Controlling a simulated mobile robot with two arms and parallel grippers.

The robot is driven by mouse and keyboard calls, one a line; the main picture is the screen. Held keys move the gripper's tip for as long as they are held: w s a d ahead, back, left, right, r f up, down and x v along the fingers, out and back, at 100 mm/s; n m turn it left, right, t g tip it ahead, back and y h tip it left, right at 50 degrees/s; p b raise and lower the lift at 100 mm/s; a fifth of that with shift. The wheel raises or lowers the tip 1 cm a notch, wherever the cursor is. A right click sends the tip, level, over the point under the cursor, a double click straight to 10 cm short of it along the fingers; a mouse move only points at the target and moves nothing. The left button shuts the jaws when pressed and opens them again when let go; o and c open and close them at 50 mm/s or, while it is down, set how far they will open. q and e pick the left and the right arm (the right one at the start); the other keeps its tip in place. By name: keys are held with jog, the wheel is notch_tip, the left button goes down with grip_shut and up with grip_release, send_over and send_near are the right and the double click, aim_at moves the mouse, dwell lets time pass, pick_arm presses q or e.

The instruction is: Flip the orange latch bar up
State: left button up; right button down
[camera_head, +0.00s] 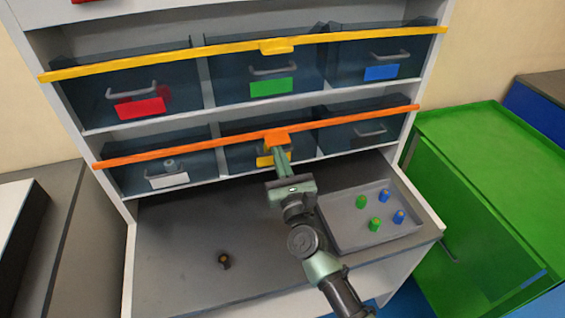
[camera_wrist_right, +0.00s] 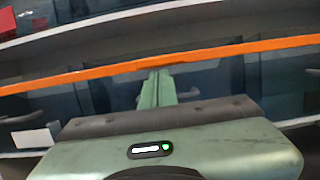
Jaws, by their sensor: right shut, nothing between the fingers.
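The orange latch bar (camera_head: 208,144) runs across the front of the lower row of bins, with a wider orange tab near its middle. It also crosses the right wrist view (camera_wrist_right: 230,52). My right gripper (camera_head: 278,148) is shut and empty. Its fingertips are at the tab, just under the bar's middle; I cannot tell whether they touch it. In the right wrist view, the closed green fingers (camera_wrist_right: 159,76) point at the bar's lower edge. My left gripper is in neither view.
A yellow bar (camera_head: 200,52) crosses the upper row of bins. A grey tray (camera_head: 345,235) with several green and blue pegs lies on the worktop (camera_head: 180,245), right of my arm. A small dark part (camera_head: 224,261) lies at the left. A green cabinet (camera_head: 470,135) stands at the right.

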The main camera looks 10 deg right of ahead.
jog(key=shift+w, duration=0.15)
notch_tip(320, 180, up, 7)
jog(key=p, duration=0.5)
jog(key=shift+r, duration=0.15)
